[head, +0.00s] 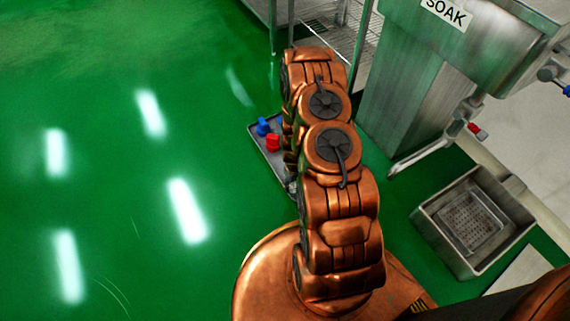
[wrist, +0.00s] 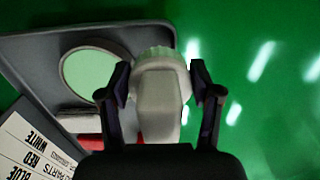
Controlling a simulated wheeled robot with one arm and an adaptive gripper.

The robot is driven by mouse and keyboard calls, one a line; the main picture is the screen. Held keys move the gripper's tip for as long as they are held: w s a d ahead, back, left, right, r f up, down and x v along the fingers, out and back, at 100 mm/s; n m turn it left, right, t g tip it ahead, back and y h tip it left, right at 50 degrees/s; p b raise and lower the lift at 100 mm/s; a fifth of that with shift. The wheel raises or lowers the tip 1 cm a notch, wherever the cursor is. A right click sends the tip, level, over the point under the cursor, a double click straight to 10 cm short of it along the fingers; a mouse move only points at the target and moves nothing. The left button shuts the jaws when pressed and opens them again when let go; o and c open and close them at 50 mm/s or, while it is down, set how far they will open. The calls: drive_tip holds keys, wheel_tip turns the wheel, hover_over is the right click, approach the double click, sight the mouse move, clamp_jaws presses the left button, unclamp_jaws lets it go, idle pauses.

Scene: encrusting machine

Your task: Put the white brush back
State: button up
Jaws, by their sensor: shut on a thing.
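The white brush (wrist: 160,100), with a ridged round head and a pale block-like body, is held between the two dark fingers of my gripper (wrist: 159,76) in the wrist view. My gripper is shut on it. The brush is over the right edge of a grey tray (wrist: 60,48); whether it touches the tray I cannot tell. In the head view the tray (head: 277,164) lies low beside my arm, which hides its right part, my gripper and the brush.
The tray holds a blue item (head: 263,127) and a red item (head: 273,143). In the wrist view a pale green disc (wrist: 92,72) and a label (wrist: 35,150) reading white, red, blue show. A steel sink-like box (head: 430,215) stands right. Green floor is clear at left.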

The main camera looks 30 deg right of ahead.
drive_tip(key=w+d+b, duration=0.1)
drive_tip(key=w, duration=0.3)
drive_tip(key=w+d+f+b, duration=0.1)
drive_tip(key=w+d+b, duration=0.1)
drive_tip(key=w, duration=0.3)
drive_tip(key=w+d+b, duration=0.2)
drive_tip(key=w, duration=0.3)
drive_tip(key=shift+d+f, duration=0.15)
drive_tip(key=shift+s+f+b, duration=0.1)
drive_tip(key=shift+f+b, duration=1.05)
drive_tip(key=shift+f, duration=0.6)
drive_tip(key=shift+f, duration=0.15)
drive_tip(key=o, duration=1.1)
